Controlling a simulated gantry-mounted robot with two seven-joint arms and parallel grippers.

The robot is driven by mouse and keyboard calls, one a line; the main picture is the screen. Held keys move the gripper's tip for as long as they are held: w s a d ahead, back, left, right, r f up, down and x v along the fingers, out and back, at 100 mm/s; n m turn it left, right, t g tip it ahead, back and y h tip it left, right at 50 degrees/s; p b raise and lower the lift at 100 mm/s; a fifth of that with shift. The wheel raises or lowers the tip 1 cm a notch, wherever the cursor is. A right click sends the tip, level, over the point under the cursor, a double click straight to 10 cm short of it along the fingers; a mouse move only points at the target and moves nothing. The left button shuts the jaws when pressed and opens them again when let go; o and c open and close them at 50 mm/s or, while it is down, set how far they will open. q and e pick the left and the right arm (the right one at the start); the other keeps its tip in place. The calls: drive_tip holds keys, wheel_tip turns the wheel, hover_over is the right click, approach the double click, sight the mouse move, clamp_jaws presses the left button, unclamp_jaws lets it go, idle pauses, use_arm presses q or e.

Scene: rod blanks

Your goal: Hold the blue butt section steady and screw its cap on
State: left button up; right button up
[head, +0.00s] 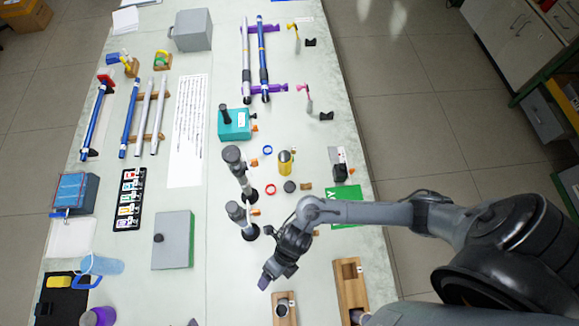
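Several blue rods are in view, and I cannot tell which is the butt section. One blue rod (96,119) lies at the far left in a holder with a red end. Another blue rod (130,128) lies beside two silver rods on a wooden rack. A third blue rod (263,62) lies on purple supports beside a silver rod. A small dark round piece (289,187) on the table may be a cap. My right gripper (265,282) is low over the front of the table, apart from the rods; its finger opening is hidden. My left gripper is not recognisable in view.
Wooden blocks (350,285) stand at the front right. A grey-green box (173,240), a black tray (60,300) and a blue jug (100,266) are on the left. A paper sheet (188,130) lies centrally.

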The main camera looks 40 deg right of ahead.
sight(289, 187)
drive_tip(key=w+d+f+n+h+b, duration=0.1)
drive_tip(key=w+d+f, duration=0.1)
drive_tip(key=d, duration=0.2)
drive_tip(key=w+d+f+n+h+b, duration=0.1)
drive_tip(key=w+d+f+b, duration=0.1)
drive_tip(key=d, duration=0.3)
drive_tip(key=w+d+f+n+g+h+b, duration=0.1)
drive_tip(key=w+d+f+n+b, duration=0.1)
drive_tip(key=d, duration=0.3)
drive_tip(key=shift+w+d+f+h, duration=0.2)
drive_tip(key=shift+w+f+h, duration=0.2)
drive_tip(key=shift+w+f, duration=0.35)
use_arm(q)
wheel_tip(289, 187, down, 10)
drive_tip(key=b, duration=0.4)
drive_tip(key=shift+f, duration=0.2)
use_arm(e)
drive_tip(key=w+d+r+t+h, duration=0.2)
drive_tip(key=w+d+r, duration=0.2)
drive_tip(key=w+d, duration=0.7)
drive_tip(key=shift+w+d+r+h, duration=0.2)
drive_tip(key=shift+w+d+h, duration=0.1)
drive_tip(key=shift+w, duration=0.85)
